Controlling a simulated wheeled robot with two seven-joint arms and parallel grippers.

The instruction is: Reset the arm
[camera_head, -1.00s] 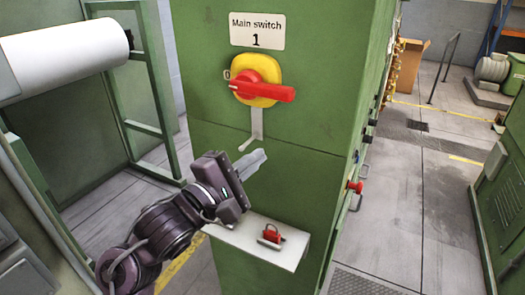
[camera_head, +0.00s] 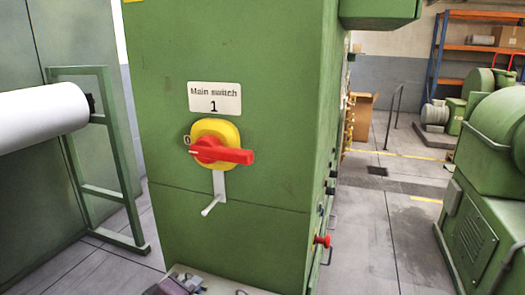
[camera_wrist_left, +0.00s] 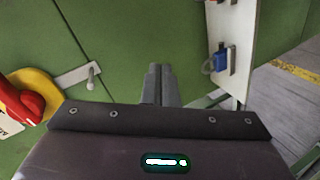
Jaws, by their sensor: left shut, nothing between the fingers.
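My left gripper (camera_wrist_left: 158,80) shows its two fingers pressed together in the left wrist view, with nothing between them. In the head view only a small part of my left gripper (camera_head: 176,285) shows at the bottom edge, in front of the green cabinet (camera_head: 240,90); the rest of that arm is out of frame. The fingers are apart from the red switch handle (camera_head: 225,154), which lies level on its yellow plate (camera_head: 222,130). The switch also shows at the left of the wrist view (camera_wrist_left: 28,95). My right gripper is not in view.
A grey hook (camera_head: 214,202) sticks out below the switch. A pale shelf (camera_wrist_left: 238,40) carries a blue padlock (camera_wrist_left: 220,60). A white roll (camera_head: 45,112) on a green frame stands left. Open floor (camera_head: 385,210) lies right, beside green machinery (camera_head: 490,150).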

